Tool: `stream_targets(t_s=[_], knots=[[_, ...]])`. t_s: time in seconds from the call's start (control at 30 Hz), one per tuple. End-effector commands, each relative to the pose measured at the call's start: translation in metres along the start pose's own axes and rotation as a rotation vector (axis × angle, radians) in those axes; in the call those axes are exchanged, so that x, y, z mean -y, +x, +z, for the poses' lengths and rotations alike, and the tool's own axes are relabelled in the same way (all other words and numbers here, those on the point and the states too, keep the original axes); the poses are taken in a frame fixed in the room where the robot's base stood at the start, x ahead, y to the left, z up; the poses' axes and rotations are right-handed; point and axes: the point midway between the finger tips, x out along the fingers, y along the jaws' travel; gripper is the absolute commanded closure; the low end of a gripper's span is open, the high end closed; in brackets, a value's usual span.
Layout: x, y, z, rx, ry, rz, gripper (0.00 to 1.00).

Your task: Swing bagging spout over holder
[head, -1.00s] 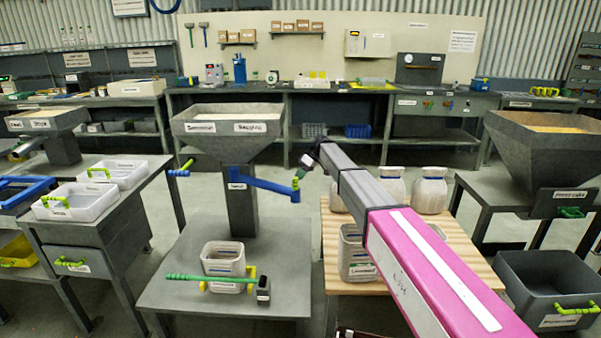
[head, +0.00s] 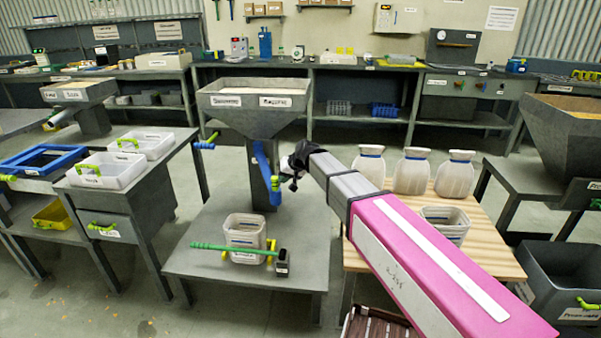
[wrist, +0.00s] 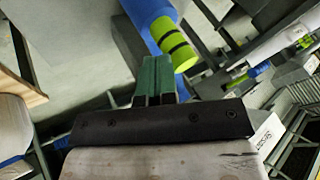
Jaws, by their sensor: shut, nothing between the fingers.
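The blue bagging spout (head: 262,162) juts from the grey hopper's post and now points mostly toward me. Its lime-green, black-banded end piece (head: 276,184) also shows in the wrist view (wrist: 174,42). My gripper (head: 291,178) is just right of that end in the head view. In the wrist view its dark green fingers (wrist: 155,66) are closed together beside the lime piece, with nothing between them. I cannot tell whether they touch it. A white square container (head: 245,231) stands on the grey table below the spout. I cannot tell which part is the holder.
A green rod (head: 222,248) with a dark block lies across the front of the white container. The grey hopper (head: 255,112) stands above the table. White jars (head: 411,172) and another container (head: 445,220) stand on the wooden table at right.

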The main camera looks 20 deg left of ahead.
Motion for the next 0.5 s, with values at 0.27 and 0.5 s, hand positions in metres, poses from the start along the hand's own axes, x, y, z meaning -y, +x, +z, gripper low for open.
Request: stream_targets(t_s=[0.27, 0.5], knots=[[0.059, 0.025, 0.012, -0.083, 0.155, 0.084, 1.0], [0.095, 0.044, 0.011, -0.104, 0.196, 0.106, 1.0]])
